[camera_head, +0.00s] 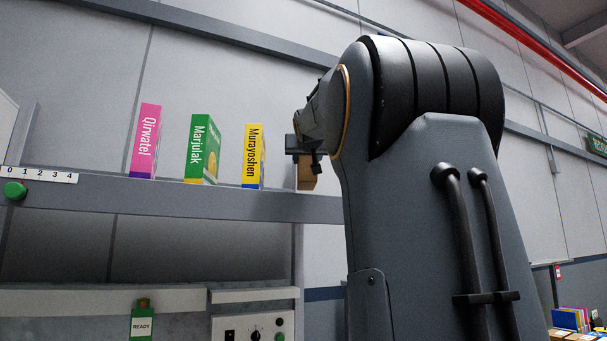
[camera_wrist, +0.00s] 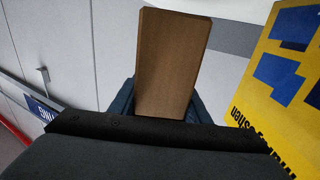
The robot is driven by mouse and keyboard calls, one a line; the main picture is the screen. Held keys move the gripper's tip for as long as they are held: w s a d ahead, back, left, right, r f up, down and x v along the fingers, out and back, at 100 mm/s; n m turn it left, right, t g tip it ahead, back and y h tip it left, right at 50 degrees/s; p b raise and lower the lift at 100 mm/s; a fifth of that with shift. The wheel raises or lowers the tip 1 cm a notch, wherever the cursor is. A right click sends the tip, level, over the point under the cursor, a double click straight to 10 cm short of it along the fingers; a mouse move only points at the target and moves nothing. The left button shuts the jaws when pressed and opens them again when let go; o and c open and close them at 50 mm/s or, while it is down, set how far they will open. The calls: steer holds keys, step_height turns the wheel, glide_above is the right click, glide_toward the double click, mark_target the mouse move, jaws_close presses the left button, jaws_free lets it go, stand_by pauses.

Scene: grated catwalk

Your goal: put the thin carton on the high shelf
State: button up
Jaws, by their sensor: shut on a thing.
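The thin carton is plain brown (camera_head: 307,180). My gripper (camera_head: 305,153) is shut on it, at the right end of the high shelf (camera_head: 240,202). In the wrist view the carton (camera_wrist: 172,55) stands out between the dark fingers of my gripper (camera_wrist: 165,103). In the head view its lower end is close to the level of the shelf's top edge; I cannot tell whether it touches. My gripper and arm hide part of it.
A yellow box (camera_head: 253,157) stands just left of the carton and shows large in the wrist view (camera_wrist: 285,75). A green box (camera_head: 203,150) and a pink box (camera_head: 146,142) stand farther left. Between pink and green, the shelf is bare. A control panel (camera_head: 252,328) is below.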

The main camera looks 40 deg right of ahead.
mark_target(307, 186)
steer(key=shift+f, duration=2.1)
steer(key=shift+f+b, duration=0.15)
steer(key=shift+b, duration=0.2)
steer(key=o, duration=1.4)
steer(key=shift+s+a, duration=0.15)
steer(key=shift+s, duration=0.05)
steer(key=b+v, duration=0.3)
steer(key=v, duration=0.8)
steer(key=shift+s+a+b, duration=0.15)
steer(key=shift+s+b, duration=0.1)
steer(key=shift+b, duration=0.1)
